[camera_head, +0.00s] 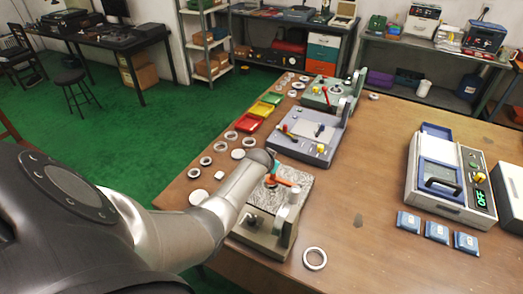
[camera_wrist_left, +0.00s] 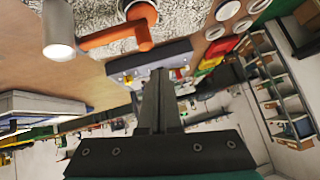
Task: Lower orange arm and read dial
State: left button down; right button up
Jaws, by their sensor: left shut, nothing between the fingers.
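The orange arm (camera_head: 284,181) is on the nearest bench fixture (camera_head: 265,240), which has a rough grey top. In the left wrist view the orange arm (camera_wrist_left: 110,36) runs sideways above the rough plate, with a round orange hub and a short knob at its end. My left gripper (camera_head: 271,164) reaches over the fixture from the left, beside the orange arm; its wrist hides part of the fixture. In the left wrist view its fingers (camera_wrist_left: 158,75) are closed together and empty, apart from the orange arm. I cannot make out a dial face. My right gripper is not in view.
Two more fixtures, blue-grey (camera_head: 308,135) and green (camera_head: 328,95), stand behind. Several metal rings lie on the left of the table, and one ring (camera_head: 315,258) lies in front. A case with a green "OFF" display (camera_head: 480,197) stands right. The table's middle right is clear.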

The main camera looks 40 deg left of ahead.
pick_arm(q)
jog(key=a+p+v, duration=0.1)
jog(key=p+v, duration=0.2)
jog(key=v, duration=0.7)
jog(key=shift+a+r, duration=0.2)
jog(key=shift+r, duration=0.25)
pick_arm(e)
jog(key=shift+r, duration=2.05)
pick_arm(q)
jog(key=shift+s, duration=0.1)
